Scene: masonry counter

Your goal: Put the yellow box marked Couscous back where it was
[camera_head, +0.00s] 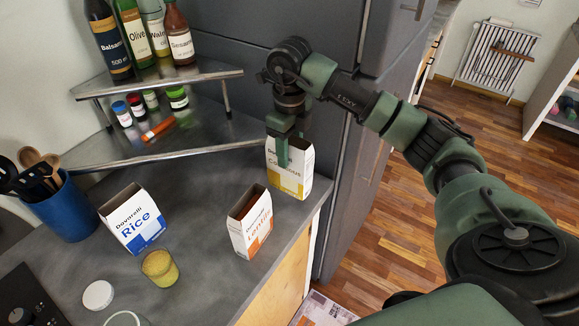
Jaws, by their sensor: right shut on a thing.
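The yellow and white Couscous box (291,181) stands upright at the back right of the counter, near the counter's right edge. My right gripper (281,152) reaches down from above and is shut on the top of the box. Its fingers cover part of the front and the lettering. The bottom of the box seems to be at the counter surface; I cannot tell if it touches. My left gripper is not in view.
A Lentils box (251,222) and a Rice box (133,218) stand on the counter (205,275) with a glass of yellow grain (160,267). A metal corner shelf (165,145) holds bottles and small jars. A grey cabinet (345,190) is close on the right.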

